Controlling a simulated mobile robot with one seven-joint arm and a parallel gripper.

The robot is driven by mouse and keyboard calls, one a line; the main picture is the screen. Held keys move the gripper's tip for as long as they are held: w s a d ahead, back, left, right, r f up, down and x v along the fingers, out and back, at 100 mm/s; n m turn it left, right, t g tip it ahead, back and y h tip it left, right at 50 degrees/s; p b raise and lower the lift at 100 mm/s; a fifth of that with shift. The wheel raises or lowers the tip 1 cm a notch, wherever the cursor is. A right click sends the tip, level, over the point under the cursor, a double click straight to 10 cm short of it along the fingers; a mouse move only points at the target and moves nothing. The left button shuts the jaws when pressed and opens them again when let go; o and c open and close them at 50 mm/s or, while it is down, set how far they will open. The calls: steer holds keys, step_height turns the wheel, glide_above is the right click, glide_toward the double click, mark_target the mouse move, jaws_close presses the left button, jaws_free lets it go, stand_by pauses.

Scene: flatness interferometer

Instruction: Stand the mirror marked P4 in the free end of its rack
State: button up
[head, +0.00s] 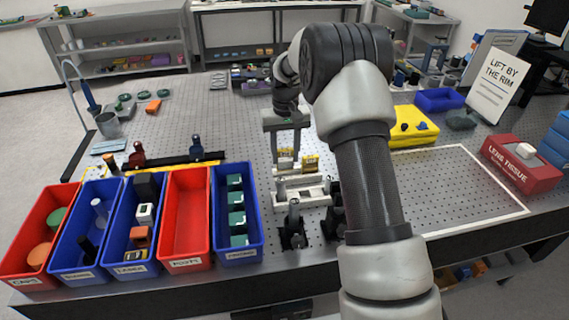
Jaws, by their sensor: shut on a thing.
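My gripper (285,148) points down over the middle of the bench, its two fingers spread to either side of a small yellow-marked piece (286,158), which it is shut on. The piece seems to be a mirror, but its mark is too small to read, so I cannot tell if it is P4. A second yellow-marked piece (310,162) stands close to its right. A pale rack (302,190) is just in front of and below them. I cannot tell whether the held piece touches the rack or which end is free.
Dark clamp-like fixtures (292,232) stand in front of the rack. Red and blue bins (186,215) line the front left. A yellow case (414,128) lies right of my arm, and a white-outlined area (450,185) at the right is clear. My arm hides part of the bench.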

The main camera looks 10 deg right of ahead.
mark_target(285, 170)
steer(key=shift+f, duration=1.95)
steer(key=o, duration=1.1)
